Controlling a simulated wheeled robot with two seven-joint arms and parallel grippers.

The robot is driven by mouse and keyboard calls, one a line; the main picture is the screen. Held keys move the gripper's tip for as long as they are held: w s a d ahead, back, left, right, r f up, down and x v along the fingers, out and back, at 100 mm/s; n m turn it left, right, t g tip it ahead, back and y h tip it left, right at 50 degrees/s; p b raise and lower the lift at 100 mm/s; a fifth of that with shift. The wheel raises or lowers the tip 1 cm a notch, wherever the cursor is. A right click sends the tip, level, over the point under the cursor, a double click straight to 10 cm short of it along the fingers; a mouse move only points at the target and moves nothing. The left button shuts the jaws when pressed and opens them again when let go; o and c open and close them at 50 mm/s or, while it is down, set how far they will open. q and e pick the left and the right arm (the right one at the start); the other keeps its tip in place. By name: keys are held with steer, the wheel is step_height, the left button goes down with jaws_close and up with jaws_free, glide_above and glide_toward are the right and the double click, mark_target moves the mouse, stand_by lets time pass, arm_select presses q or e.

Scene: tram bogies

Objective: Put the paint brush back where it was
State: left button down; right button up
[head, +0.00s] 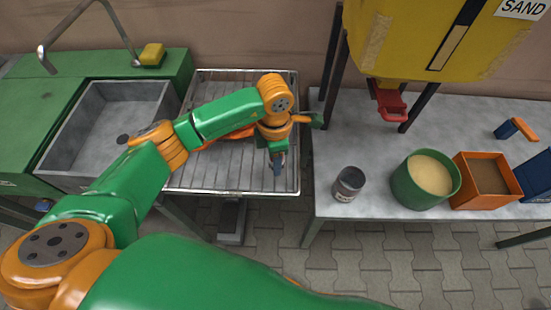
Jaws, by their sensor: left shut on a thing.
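My left gripper (277,163) points down over the front right part of the wire drying rack (225,192). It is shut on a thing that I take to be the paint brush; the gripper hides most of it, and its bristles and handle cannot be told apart. I cannot tell whether it touches the rack. An orange thing on the rack is partly covered by my left forearm. My right gripper is not in view.
A grey sink (105,125) with a yellow sponge (151,54) behind it is at left. The right table holds a dark jar (349,184), a green sand bucket (407,188), an orange box (477,201) and a blue-and-orange item (517,129). A yellow hopper (400,40) hangs above.

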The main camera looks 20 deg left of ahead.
arm_select(q)
steer(key=shift+f, duration=0.85)
steer(key=shift+c, duration=2)
jaws_free()
steer(key=shift+r, duration=0.1)
steer(key=shift+r, duration=0.35)
step_height(320, 180, up, 12)
steer(key=shift+f+b, duration=0.15)
steer(key=shift+b, duration=0.45)
steer(key=shift+f, duration=0.1)
